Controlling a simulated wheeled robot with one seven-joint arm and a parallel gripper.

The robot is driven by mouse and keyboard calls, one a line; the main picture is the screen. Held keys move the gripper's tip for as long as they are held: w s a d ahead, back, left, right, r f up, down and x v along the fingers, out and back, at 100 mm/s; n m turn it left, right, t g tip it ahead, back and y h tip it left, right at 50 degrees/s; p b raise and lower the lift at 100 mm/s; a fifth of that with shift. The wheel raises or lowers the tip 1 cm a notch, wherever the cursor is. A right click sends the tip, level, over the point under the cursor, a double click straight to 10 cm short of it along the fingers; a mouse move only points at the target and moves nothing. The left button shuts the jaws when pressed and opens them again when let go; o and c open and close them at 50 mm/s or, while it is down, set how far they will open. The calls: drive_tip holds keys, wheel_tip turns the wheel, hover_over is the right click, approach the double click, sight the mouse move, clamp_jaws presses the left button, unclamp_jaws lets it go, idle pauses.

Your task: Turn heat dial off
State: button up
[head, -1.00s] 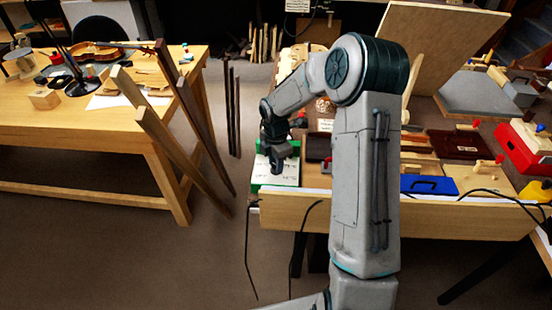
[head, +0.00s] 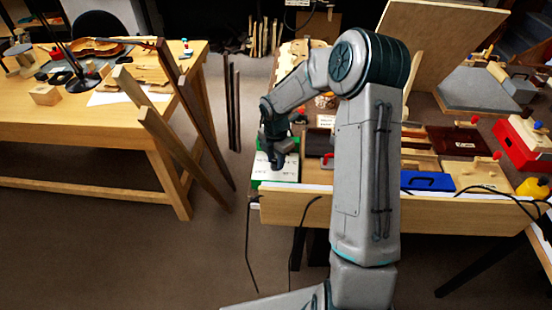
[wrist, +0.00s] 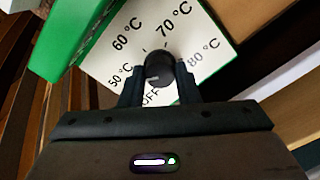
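The heat dial (wrist: 160,68) is a round black knob on a white plate (wrist: 98,66) printed with 50, 60, 70 and 80 °C and OFF. A pale mark on the knob lies on its lower left side, near the OFF lettering. My gripper (wrist: 161,76) has one finger on each side of the knob, close against it, and looks shut on it. In the head view my gripper (head: 277,166) points down over the white plate (head: 284,175); the dial is hidden there.
A green casing (wrist: 62,38) borders the plate. The bench (head: 390,213) holds a blue box (head: 428,181), a dark brown case (head: 455,142) and a red box (head: 522,146) to the right. Wooden strips (head: 180,150) lean against the left table (head: 80,125).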

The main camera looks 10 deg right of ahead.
sight(276, 162)
drive_tip(key=o, duration=0.4)
drive_tip(key=shift+c, duration=0.2)
wheel_tip(276, 162, up, 14)
idle(0.5)
drive_tip(key=s+r+m+t, duration=0.1)
drive_tip(key=s+r+m, duration=0.2)
drive_tip(key=s+m, duration=0.9)
drive_tip(key=s+r+m+t, duration=0.2)
drive_tip(key=s+r+m, duration=0.2)
drive_tip(key=s+m, duration=0.8)
drive_tip(key=s, duration=0.3)
drive_tip(key=shift+s+r+m, duration=0.2)
drive_tip(key=shift+s+m, duration=0.1)
drive_tip(key=shift+s, duration=0.1)
